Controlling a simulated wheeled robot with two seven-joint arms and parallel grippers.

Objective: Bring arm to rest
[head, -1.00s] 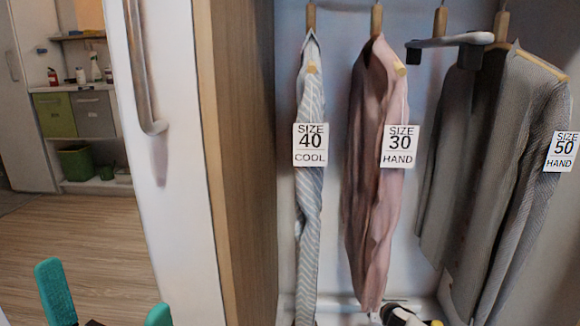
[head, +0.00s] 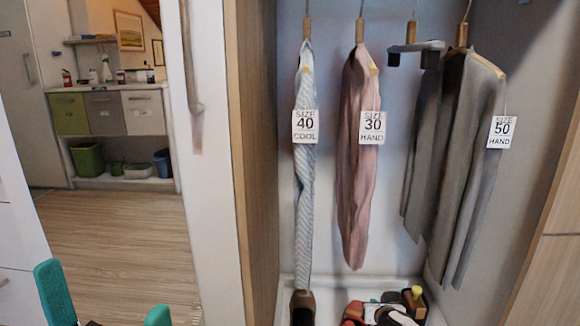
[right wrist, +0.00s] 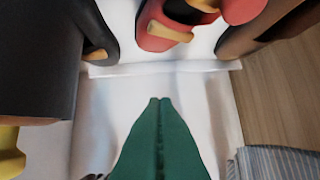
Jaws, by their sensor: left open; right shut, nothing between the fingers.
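My left gripper (head: 105,287) shows two teal fingers at the lower left of the head view. They stand wide apart with nothing between them, in front of the wood floor. My right gripper (right wrist: 160,102) shows in the right wrist view as two dark green fingers pressed together, holding nothing. It points toward a white surface with shoes (right wrist: 160,25) beyond its tips. My right arm is not in the head view.
An open wardrobe holds a striped shirt (head: 305,180), a pink shirt (head: 357,200) and a grey garment (head: 465,170) on hangers. Shoes (head: 388,312) lie on its floor. A white door (head: 200,200) stands left of it. Open wood floor (head: 120,240) lies further left.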

